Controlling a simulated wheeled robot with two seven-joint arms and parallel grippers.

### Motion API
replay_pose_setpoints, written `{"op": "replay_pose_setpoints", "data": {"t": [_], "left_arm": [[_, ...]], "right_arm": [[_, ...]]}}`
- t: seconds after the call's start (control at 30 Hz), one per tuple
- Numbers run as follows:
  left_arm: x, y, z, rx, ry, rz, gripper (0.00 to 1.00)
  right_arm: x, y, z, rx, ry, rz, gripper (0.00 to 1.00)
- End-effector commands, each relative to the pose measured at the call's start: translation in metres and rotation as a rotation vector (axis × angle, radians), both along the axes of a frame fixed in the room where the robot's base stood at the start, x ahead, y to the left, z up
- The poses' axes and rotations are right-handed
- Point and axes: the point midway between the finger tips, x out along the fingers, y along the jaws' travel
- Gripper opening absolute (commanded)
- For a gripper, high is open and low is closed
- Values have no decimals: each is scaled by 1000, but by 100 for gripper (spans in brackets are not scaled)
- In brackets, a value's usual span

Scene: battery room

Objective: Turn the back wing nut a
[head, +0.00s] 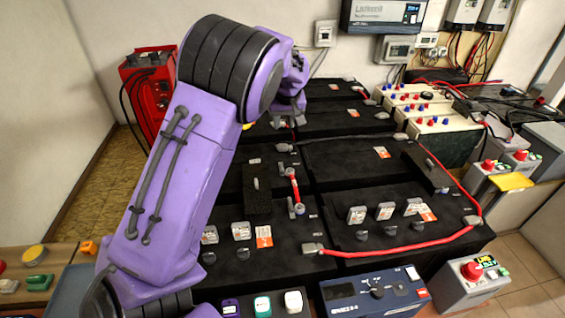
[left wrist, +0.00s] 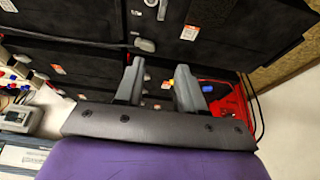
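My left gripper (head: 288,118) hangs over the black battery blocks (head: 350,157) at the end of my purple arm, small and partly hidden behind the wrist. In the left wrist view its two grey fingers (left wrist: 158,88) stand apart with nothing clearly held between them. A short red link (head: 293,188) lies on the batteries nearer to me than the gripper, with small grey pieces at its ends. I cannot tell for sure which piece is the back wing nut; the arm hides part of the left batteries. My right gripper is not in view.
A red charger cabinet (head: 150,92) stands at the back left; it also shows in the left wrist view (left wrist: 228,105). A long red cable (head: 400,248) crosses the front right batteries. A blue meter box (head: 372,293) and a grey box with a red button (head: 470,280) stand in front.

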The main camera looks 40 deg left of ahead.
Motion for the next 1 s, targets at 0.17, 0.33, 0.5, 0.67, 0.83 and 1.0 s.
{"op": "replay_pose_setpoints", "data": {"t": [0.17, 0.33, 0.5, 0.67, 0.83, 1.0], "left_arm": [[0, 0, -84, 0, 0, 0, 38], [0, 0, -113, 1, -1, 0, 38], [2, 2, -122, 0, 1, 0, 38], [9, 12, -151, -1, 5, 1, 38], [18, 23, -186, 0, 3, 1, 38], [24, 30, -206, 0, 0, 0, 38]], "right_arm": [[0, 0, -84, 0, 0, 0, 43], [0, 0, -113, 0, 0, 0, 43], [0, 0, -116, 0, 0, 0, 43], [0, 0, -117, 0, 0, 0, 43], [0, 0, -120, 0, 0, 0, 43], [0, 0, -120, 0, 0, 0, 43]]}}
